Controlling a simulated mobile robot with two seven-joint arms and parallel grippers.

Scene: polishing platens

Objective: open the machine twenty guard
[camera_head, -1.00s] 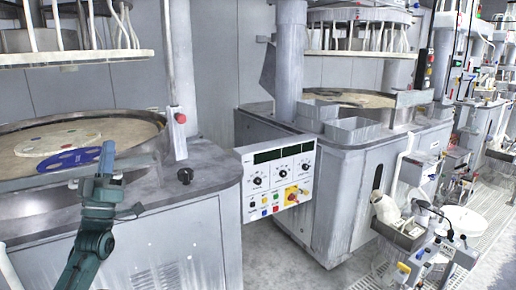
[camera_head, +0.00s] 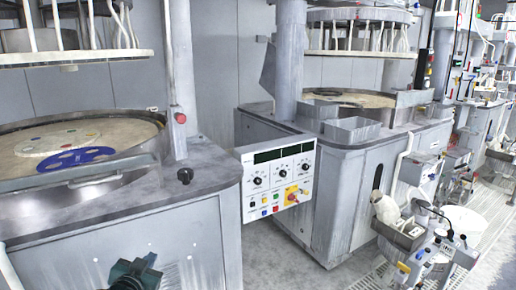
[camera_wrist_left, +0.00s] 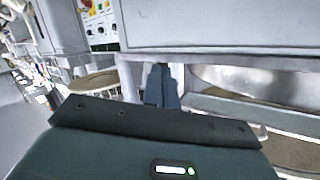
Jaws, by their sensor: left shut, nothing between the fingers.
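A curved metal guard (camera_head: 75,197) with a light bar-like handle (camera_head: 95,181) stands along the front of the near left machine's round platen. No machine number is readable. The guard looks raised at the platen's front edge. My left gripper shows in the wrist view (camera_wrist_left: 161,86), its fingers together and empty. Shiny curved metal (camera_wrist_left: 262,80) lies to their right there, apart from the fingers. In the head view only a dark green part of my left arm shows at the bottom edge, below the guard; the fingertips are hidden. My right gripper is not in view.
A control panel (camera_head: 279,178) with knobs sits right of this machine. A second machine (camera_head: 345,180) stands behind it. Grey floor (camera_head: 270,262) shows between them.

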